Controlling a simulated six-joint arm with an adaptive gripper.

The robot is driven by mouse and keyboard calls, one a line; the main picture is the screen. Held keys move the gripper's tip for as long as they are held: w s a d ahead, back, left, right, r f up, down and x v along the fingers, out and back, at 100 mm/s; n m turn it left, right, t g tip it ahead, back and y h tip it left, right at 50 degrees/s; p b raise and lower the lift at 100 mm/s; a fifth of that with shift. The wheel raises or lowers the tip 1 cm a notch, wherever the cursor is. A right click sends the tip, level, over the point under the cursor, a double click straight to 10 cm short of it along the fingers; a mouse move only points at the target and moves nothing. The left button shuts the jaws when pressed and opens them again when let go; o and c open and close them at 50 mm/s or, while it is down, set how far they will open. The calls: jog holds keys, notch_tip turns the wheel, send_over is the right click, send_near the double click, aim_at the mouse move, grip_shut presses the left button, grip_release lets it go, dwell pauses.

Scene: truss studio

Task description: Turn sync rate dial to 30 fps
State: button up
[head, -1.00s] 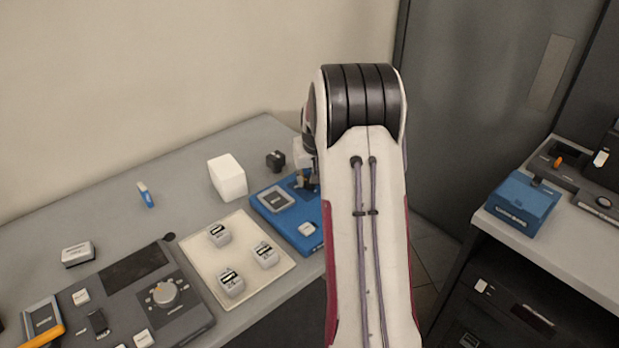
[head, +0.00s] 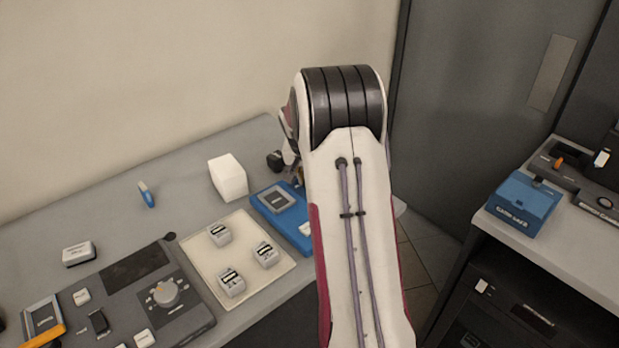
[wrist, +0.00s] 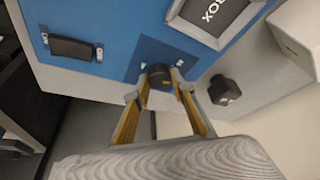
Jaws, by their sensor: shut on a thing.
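The black dial (wrist: 160,76) stands on a blue box (wrist: 120,20) in the wrist view. My gripper (wrist: 161,88) is shut on this dial, one yellow-padded finger on each side. A small orange mark shows on the dial; its scale is too small to read. In the head view the blue box (head: 272,208) lies at the table's right end, partly behind my arm. There my gripper (head: 297,177) is mostly hidden, and the dial cannot be seen.
A black piece (wrist: 225,90) and a white cube (head: 228,178) stand near the box. A pale tray (head: 200,249) with three grey blocks and a dark console (head: 190,318) with a grey knob (head: 166,293) lie left. A side cabinet (head: 595,248) stands right.

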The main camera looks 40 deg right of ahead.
jog(key=shift+a+f+m+g+h, duration=0.15)
jog(key=shift+m+g, duration=0.25)
jog(key=shift+m, duration=0.75)
jog(key=shift+d+r+m+g+h, duration=0.15)
jog(key=shift+m+g, duration=0.25)
jog(key=shift+m, duration=0.75)
jog(key=shift+w+a+f+m+g, duration=0.1)
jog(key=shift+m+g, duration=0.3)
jog(key=shift+m, duration=0.55)
jog(key=shift+w+m+g, duration=0.1)
jog(key=shift+m+g, duration=0.3)
jog(key=shift+m, duration=0.55)
jog(key=shift+s, duration=0.1)
jog(key=o, duration=1.1)
jog(key=shift+n, duration=0.3)
jog(key=shift+n+t, duration=0.6)
jog(key=shift+n, duration=0.4)
jog(key=shift+s+n+t, duration=0.1)
jog(key=shift+n+t, duration=0.5)
jog(key=shift+n, duration=1.1)
